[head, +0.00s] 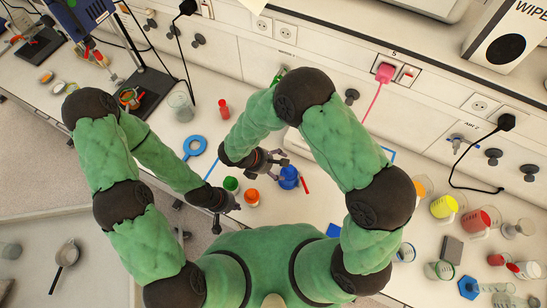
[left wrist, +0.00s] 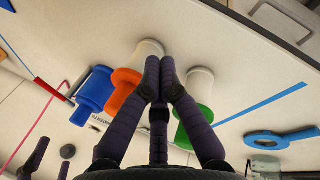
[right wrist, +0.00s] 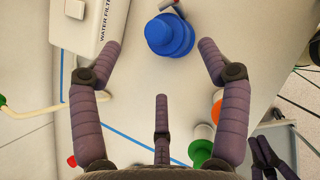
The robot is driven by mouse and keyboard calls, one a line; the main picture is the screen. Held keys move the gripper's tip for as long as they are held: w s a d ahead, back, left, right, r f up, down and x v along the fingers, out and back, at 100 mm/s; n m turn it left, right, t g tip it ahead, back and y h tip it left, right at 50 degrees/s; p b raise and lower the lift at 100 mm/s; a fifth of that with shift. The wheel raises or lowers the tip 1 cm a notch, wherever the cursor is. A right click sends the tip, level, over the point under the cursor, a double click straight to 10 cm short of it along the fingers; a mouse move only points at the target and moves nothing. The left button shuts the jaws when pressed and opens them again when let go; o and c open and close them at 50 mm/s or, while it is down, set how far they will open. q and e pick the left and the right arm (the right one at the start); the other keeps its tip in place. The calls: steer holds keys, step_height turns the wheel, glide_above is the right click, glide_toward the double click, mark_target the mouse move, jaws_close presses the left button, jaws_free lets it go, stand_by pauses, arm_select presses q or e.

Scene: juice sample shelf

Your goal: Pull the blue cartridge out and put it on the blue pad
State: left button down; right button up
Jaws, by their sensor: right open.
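The blue cartridge (head: 288,178) is on the bench beside the red strip. My right gripper (head: 280,163) is close to it. In the right wrist view the blue cartridge (right wrist: 168,35) shows between and beyond the spread fingers (right wrist: 160,48), with no visible contact. My left gripper (head: 234,207) is near the green cartridge (head: 231,184) and orange cartridge (head: 251,197). In the left wrist view its fingertips (left wrist: 160,70) are together with nothing seen between them. A flat blue patch (head: 333,230), perhaps the blue pad, is partly hidden by my right arm.
A white box marked WATER FILTER (right wrist: 88,25) stands beside the blue cartridge. Several colored beakers (head: 444,206) crowd the right. The bench between holds some bare surface.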

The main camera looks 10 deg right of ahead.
mark_target(287, 169)
arm_select(q)
step_height(287, 169, down, 5)
steer(key=b, duration=0.4)
steer(key=shift+w+r, duration=0.1)
steer(key=shift+r, duration=0.05)
arm_select(e)
steer(key=x, duration=0.6)
steer(key=shift+w+d+f, duration=0.1)
steer(key=shift+f, duration=0.25)
arm_select(q)
steer(key=shift+f+b, duration=0.6)
steer(key=shift+b, duration=0.15)
arm_select(e)
steer(key=shift+x, duration=0.75)
steer(key=shift+w+d+r, duration=0.1)
steer(key=c, duration=1.3)
jaws_close()
